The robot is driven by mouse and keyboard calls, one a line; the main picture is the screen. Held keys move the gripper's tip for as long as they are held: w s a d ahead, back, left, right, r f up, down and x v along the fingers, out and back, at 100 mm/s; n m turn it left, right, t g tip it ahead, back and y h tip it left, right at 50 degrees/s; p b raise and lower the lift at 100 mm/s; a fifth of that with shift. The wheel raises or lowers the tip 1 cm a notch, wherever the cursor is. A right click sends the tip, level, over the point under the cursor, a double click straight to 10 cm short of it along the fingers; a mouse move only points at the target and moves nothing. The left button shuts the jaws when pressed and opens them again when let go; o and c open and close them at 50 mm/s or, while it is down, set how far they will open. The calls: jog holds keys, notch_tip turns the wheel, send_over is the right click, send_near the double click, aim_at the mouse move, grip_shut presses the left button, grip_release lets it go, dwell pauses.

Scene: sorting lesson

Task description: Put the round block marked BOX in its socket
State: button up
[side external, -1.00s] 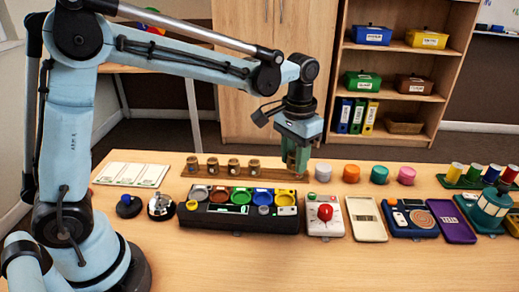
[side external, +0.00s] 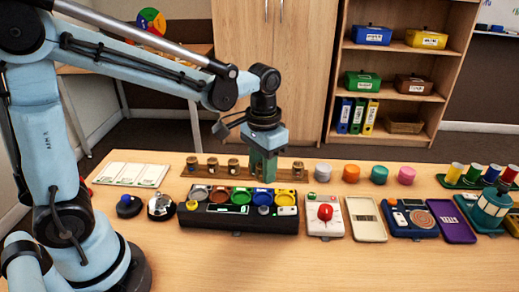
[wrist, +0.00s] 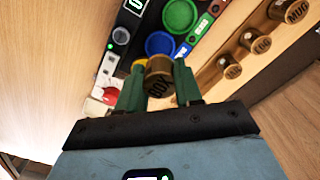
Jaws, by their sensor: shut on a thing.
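My gripper (wrist: 160,85) is shut on a round wooden block marked BOX (wrist: 158,80), between its green fingers in the wrist view. In the side external view my gripper (side external: 263,168) is at the wooden rack, behind the black socket tray (side external: 240,222); the held block is hard to make out there. The tray has round coloured sockets, among them brown (side external: 220,196), green (side external: 241,195), blue (side external: 263,196) and yellow (side external: 286,197). The wrist view shows green (wrist: 181,14) and blue (wrist: 160,43) ones; the held block partly covers yellow (wrist: 139,66).
Other wooden blocks stand on the rack (side external: 184,175), including MUG (wrist: 290,9) and LOG (wrist: 257,42). A device with a red knob (side external: 325,212) is right of the tray. Several coloured round blocks (side external: 351,173) stand behind it. The front table is clear.

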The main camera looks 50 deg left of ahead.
jog(key=shift+f, duration=2.8)
jog(key=shift+f, duration=0.45)
jog(key=o, duration=0.7)
jog(key=shift+r, duration=0.1)
jog(key=shift+r, duration=5.4)
jog(key=shift+r, duration=0.1)
notch_tip(320, 180, up, 6)
send_over(263, 200)
jog(key=shift+s, duration=0.1)
